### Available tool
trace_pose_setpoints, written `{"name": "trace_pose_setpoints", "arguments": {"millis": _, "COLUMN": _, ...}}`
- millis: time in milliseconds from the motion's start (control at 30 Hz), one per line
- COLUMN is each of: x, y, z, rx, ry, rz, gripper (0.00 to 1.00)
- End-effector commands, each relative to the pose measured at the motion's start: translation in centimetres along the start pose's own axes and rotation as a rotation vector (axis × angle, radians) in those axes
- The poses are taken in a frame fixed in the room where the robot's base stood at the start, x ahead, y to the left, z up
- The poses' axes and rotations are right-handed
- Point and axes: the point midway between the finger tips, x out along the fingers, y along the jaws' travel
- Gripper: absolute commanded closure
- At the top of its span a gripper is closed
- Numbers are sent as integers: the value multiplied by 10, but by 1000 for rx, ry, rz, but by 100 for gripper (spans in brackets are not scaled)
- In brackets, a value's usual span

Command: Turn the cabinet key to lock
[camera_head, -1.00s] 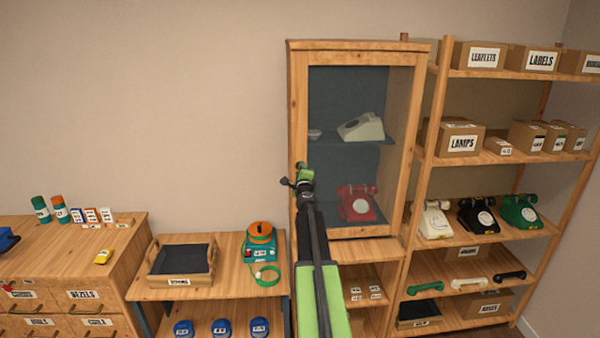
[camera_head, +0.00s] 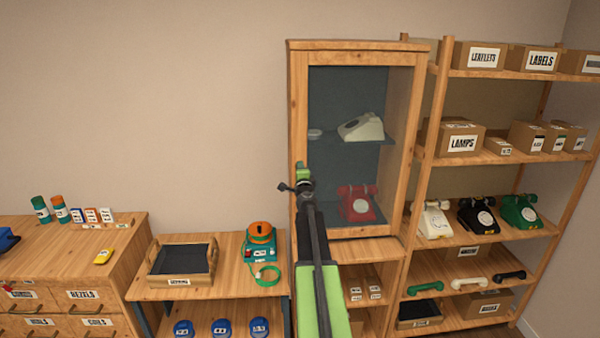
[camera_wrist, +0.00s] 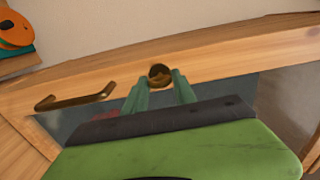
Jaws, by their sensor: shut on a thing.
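The wooden cabinet (camera_head: 298,130) with a glass door stands in the middle of the head view. My gripper (camera_head: 303,180) is at the left side of its door frame. In the wrist view my gripper (camera_wrist: 160,88) has its two green fingers close around a round brass piece, the key (camera_wrist: 160,74), at the door frame. The fingers are shut on it. The key's turn angle is hard to tell, and the lock behind it is hidden. A brass door handle (camera_wrist: 76,101) lies to the left in the wrist view.
Behind the glass are a red phone (camera_head: 358,203) and a cream phone (camera_head: 361,127). An open shelf with boxes and phones (camera_head: 470,215) stands close on the right. A low bench with a dark tray (camera_head: 180,262) and an orange-topped teal device (camera_head: 260,243) is on the left.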

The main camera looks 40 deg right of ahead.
Motion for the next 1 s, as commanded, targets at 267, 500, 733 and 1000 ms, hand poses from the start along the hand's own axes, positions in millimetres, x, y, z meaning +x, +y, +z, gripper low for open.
{"name": "trace_pose_setpoints", "arguments": {"millis": 267, "x": 0, "y": 0, "z": 0, "rx": 0, "ry": -1, "rz": 0, "gripper": 45}}
{"name": "trace_pose_setpoints", "arguments": {"millis": 500, "x": 0, "y": 0, "z": 0, "rx": 0, "ry": 0, "rz": 0, "gripper": 45}}
{"name": "trace_pose_setpoints", "arguments": {"millis": 733, "x": -29, "y": 0, "z": 0, "rx": 0, "ry": 0, "rz": 0, "gripper": 45}}
{"name": "trace_pose_setpoints", "arguments": {"millis": 1000, "x": -108, "y": 0, "z": 0, "rx": 0, "ry": 0, "rz": 0, "gripper": 45}}
